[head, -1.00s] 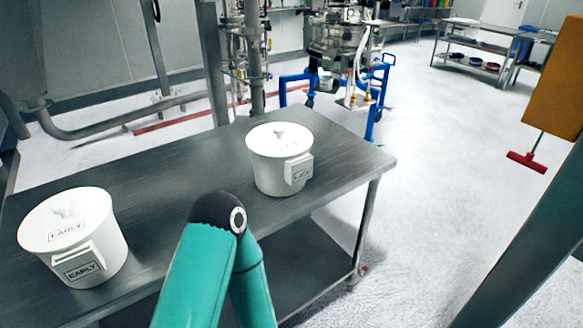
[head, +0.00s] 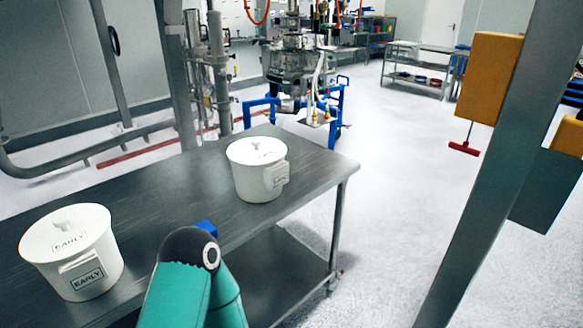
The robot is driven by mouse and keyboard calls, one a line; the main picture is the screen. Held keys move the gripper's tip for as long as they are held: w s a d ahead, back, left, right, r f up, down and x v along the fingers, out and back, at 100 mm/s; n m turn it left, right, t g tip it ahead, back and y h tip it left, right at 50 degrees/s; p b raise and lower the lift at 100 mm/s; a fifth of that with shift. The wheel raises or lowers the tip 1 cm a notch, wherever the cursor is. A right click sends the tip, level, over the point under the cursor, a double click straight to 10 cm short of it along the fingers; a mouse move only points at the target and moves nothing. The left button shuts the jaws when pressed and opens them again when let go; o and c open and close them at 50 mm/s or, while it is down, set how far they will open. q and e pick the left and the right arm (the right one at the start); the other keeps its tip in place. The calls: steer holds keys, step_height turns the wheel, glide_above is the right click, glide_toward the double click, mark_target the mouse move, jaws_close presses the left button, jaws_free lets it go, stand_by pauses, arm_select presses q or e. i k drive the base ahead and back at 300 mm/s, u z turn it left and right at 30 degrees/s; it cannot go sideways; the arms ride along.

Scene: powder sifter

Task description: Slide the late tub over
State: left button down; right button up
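A white lidded tub (head: 257,172) stands upright near the right end of the steel table (head: 150,200). The label on its front handle is too small to read surely. Another white lidded tub (head: 72,252), labelled EARLY on its lid and front, stands at the table's left front. A teal arm of mine with a dark elbow shows at the bottom centre, in front of the table. Neither gripper shows in the head view.
The table has a lower shelf (head: 275,275). Steel machinery on a blue wheeled frame (head: 262,104) stands behind it. A grey post (head: 480,170) slants up at the right. Open floor (head: 390,180) lies right of the table.

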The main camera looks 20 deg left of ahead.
mark_target(261, 183)
steer(key=z, duration=0.05)
steer(key=i, duration=0.9)
steer(key=u, duration=0.05)
